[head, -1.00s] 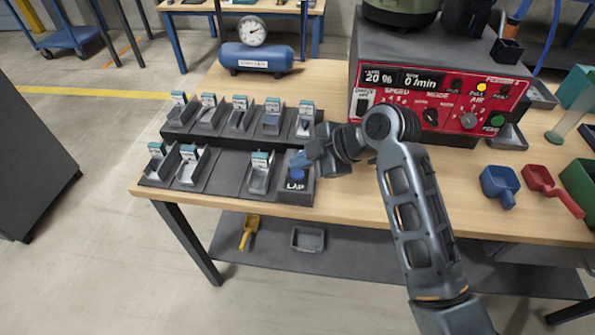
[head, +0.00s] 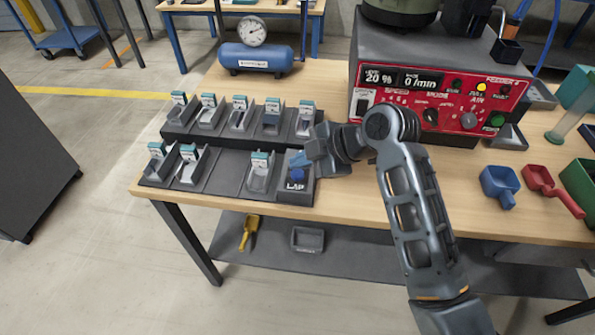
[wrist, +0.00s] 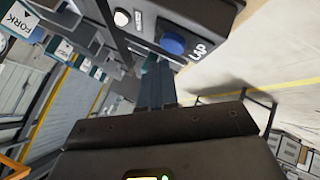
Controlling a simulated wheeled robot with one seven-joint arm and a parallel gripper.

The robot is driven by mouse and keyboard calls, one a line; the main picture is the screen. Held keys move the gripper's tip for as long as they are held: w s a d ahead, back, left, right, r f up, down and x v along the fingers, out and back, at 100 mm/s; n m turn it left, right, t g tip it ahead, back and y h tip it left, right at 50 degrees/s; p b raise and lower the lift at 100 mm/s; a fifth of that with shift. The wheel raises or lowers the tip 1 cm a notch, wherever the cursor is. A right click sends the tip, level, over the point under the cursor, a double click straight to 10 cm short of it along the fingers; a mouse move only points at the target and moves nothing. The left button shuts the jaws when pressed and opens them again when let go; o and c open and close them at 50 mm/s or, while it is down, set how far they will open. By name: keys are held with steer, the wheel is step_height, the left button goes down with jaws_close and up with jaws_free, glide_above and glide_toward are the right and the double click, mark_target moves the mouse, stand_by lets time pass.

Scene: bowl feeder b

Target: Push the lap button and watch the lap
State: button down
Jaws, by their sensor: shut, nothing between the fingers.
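The lap button is a blue round cap (head: 297,174) on a dark box marked LAP (head: 295,187), at the right end of the front row of the rack. In the wrist view the blue cap (wrist: 173,44) shows beyond the fingertips, with a white round part beside it. My gripper (head: 298,160) is shut and empty, its blue-grey fingertips just behind and above the cap in the head view. In the wrist view the fingertips (wrist: 152,62) look close to the cap; I cannot tell whether they touch it.
Two rows of dark holders with labelled bins (head: 240,113) stand left of my gripper. The red feeder control panel (head: 440,95) reads 20 % and 0 /min. A blue scoop (head: 499,184) and a red scoop (head: 545,183) lie at right. Bare wood (head: 370,195) lies right of the rack.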

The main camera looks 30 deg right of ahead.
mark_target(301, 175)
steer(key=shift+f, duration=0.1)
steer(key=shift+f, duration=0.35)
steer(key=shift+f+b, duration=0.45)
steer(key=shift+b, duration=0.05)
stand_by(1.1)
steer(key=shift+r, duration=0.15)
steer(key=shift+r+p, duration=0.75)
step_height(301, 175, up, 5)
steer(key=p, duration=0.4)
steer(key=shift+f, duration=0.1)
stand_by(0.7)
